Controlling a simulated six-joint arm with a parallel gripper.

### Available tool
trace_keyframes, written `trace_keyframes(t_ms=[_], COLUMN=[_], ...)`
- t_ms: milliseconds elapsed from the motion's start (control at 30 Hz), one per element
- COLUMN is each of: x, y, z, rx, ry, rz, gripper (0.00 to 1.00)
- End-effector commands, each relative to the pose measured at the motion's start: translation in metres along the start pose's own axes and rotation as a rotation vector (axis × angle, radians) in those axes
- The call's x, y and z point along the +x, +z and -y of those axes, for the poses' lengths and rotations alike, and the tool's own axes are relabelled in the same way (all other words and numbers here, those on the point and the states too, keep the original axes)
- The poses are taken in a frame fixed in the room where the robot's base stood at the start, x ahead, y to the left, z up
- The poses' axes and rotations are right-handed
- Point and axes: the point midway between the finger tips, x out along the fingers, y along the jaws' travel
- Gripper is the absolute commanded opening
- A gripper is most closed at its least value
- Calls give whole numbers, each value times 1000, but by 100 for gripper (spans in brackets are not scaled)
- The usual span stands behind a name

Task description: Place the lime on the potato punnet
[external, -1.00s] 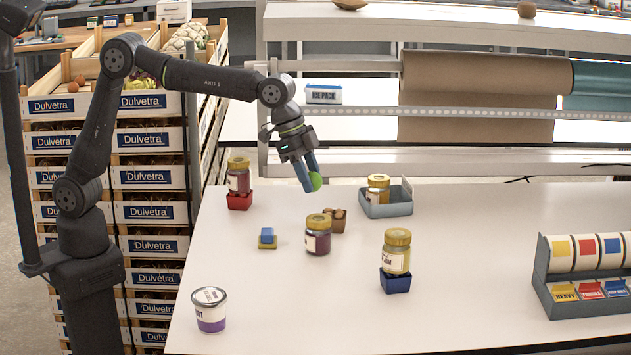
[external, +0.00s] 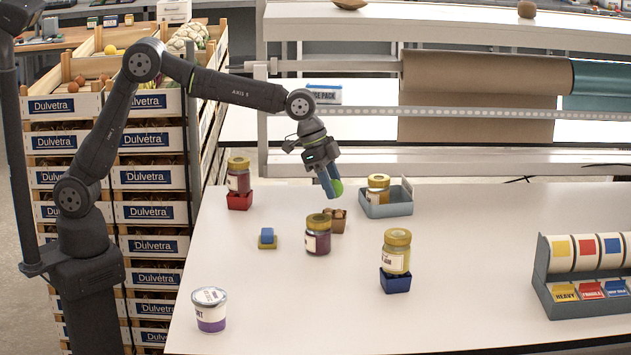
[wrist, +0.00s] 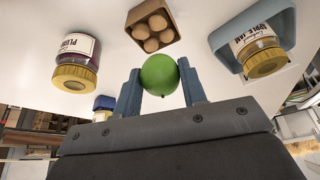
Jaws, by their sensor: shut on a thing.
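My gripper (external: 331,190) is shut on the green lime (external: 337,187), holding it above the table. In the wrist view the lime (wrist: 160,75) sits between my two blue fingers (wrist: 158,88). The potato punnet (external: 339,226) is a small brown box on the table, just below the lime in the external view and partly hidden by a jar. The wrist view shows the punnet (wrist: 133,18) with several round brown potatoes in it, apart from the lime.
A dark jar (external: 318,240) stands close in front of the punnet. A yellow jar in a grey-blue tray (external: 399,205) is to the right. A jar on a blue box (external: 396,284), a jar on a red box (external: 239,204), small blocks (external: 267,242) and a tub (external: 210,318) stand around.

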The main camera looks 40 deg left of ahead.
Motion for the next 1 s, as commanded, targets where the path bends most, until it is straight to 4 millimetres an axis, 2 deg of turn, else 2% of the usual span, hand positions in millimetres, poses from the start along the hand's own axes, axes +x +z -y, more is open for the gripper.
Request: trace_keyframes(t_ms=[233,600,633,733,1000], x=[32,36,36,36,35], y=[13,15,15,15,15], z=[-1,-1,-1,-1,-1], rx=[0,0,0,0,0], ry=[1,1,1,1,1], rz=[2,1,1,1,1], gripper=[16,16,40,60,60])
